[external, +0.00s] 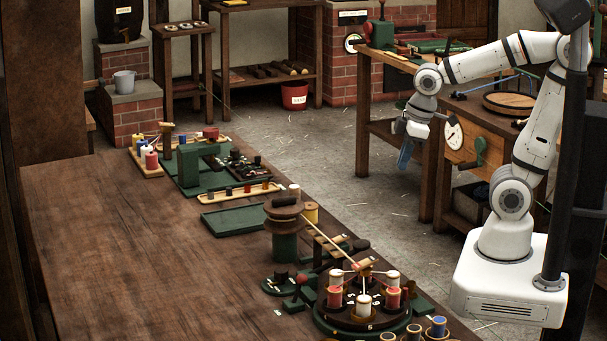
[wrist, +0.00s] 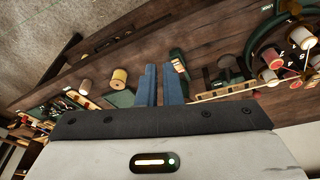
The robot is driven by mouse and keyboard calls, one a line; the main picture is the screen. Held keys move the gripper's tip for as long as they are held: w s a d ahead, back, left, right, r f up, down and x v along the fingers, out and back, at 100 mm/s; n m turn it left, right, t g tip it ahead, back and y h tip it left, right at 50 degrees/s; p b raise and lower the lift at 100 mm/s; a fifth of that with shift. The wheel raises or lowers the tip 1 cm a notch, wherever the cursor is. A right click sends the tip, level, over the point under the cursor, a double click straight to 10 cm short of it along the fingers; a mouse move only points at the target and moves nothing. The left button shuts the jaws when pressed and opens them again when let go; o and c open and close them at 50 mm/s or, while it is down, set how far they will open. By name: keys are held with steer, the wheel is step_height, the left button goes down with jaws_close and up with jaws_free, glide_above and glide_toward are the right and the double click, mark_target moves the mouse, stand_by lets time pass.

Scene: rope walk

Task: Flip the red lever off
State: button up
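A small red ball-topped lever (external: 301,280) stands on a green base near the front right part of the long table in the external view. I cannot tell its exact tilt, and I cannot pick it out surely in the wrist view. My gripper (external: 405,152) hangs beyond the table's right edge, over the floor and well apart from the lever. Its two blue fingers (wrist: 161,84) point toward the table in the wrist view. A narrow gap shows between them, and nothing is held.
A round dark turntable with spools (external: 363,311) stands beside the lever. A green post with a dark round top (external: 285,235) is just behind it. A slanting rod (external: 325,238) runs between them. The table's left half (external: 130,250) is clear. A workbench (external: 480,115) stands behind my gripper.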

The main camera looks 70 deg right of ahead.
steer(key=w+a+f+n+b, duration=0.1)
steer(key=w+a+n+b, duration=0.1)
steer(key=a+n, duration=0.2)
steer(key=w+a+f+n+y+b, duration=0.1)
steer(key=w+a+n, duration=0.1)
steer(key=a+n, duration=0.2)
steer(key=w+a+f+n+b, duration=0.1)
steer(key=w+a+n+b, duration=0.1)
steer(key=w+a+n, duration=0.1)
steer(key=shift+a+n+y+b, duration=0.3)
steer(key=shift+a+n, duration=0.2)
steer(key=shift+n, duration=0.1)
jaws_close()
steer(key=w+a+f+n+y+b, duration=0.1)
steer(key=a+n+b, duration=0.4)
steer(key=a+n, duration=0.8)
steer(key=w+a+f, duration=0.1)
steer(key=a+f, duration=0.1)
steer(key=a, duration=0.1)
steer(key=shift+a+y, duration=0.15)
steer(key=shift+y, duration=0.25)
steer(key=shift+f, duration=0.1)
steer(key=b, duration=0.2)
glide_toward(298, 290)
steer(key=f, duration=0.5)
steer(key=shift+d, duration=0.4)
steer(key=shift+p, duration=0.4)
